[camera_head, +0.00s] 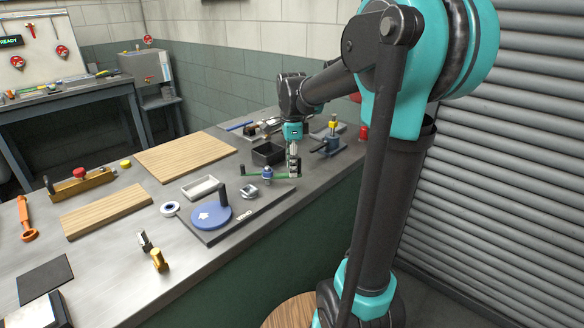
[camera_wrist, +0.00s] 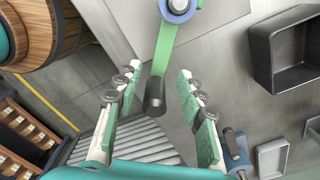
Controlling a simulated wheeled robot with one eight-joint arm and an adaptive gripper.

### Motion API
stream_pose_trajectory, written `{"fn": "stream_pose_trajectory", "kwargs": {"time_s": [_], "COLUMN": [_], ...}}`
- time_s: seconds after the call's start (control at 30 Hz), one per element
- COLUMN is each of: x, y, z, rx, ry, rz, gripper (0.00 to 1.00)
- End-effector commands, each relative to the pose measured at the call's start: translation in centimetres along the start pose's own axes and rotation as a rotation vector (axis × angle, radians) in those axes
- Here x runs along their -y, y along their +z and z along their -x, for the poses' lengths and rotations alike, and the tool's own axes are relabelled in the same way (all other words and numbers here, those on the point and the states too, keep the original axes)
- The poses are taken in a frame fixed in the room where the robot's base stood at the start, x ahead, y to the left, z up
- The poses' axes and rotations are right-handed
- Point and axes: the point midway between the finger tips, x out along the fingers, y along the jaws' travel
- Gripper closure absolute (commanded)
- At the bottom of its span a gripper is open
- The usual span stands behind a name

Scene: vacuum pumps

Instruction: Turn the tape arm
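The tape arm (camera_wrist: 165,48) is a green bar with a blue hub (camera_wrist: 178,8) and a dark knob (camera_wrist: 155,95) at its near end. In the wrist view the knob lies between my two fingers, with a visible gap on each side. My gripper (camera_wrist: 157,85) is open around it, not touching it. In the head view the green tape arm (camera_head: 280,175) runs sideways from the blue hub (camera_head: 267,173). A dark knob (camera_head: 242,169) stands at its left end.
A dark open bin (camera_head: 268,152) stands behind the arm; it also shows in the wrist view (camera_wrist: 283,50). A blue device (camera_head: 330,145) stands to the right. A dark board with a blue disc (camera_head: 211,217) lies in front.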

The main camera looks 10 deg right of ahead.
Motion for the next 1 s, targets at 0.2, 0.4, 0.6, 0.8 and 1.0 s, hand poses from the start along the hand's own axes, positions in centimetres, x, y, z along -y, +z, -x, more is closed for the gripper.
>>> {"fn": "stream_pose_trajectory", "kwargs": {"time_s": [0.2,0.4,0.6,0.8,1.0], "x": [0.0,0.0,0.0,-0.1,0.0], "y": [0.0,0.0,0.0,0.0,0.0], "z": [0.8,0.9,1.0,2.6,4.4], "rx": [0.0,0.0,0.0,0.0,0.0], "ry": [0.0,0.0,0.0,0.0,0.0], "rz": [0.0,0.0,0.0,0.0,0.0], "gripper": [0.6,0.6,0.6,0.6,0.6]}}
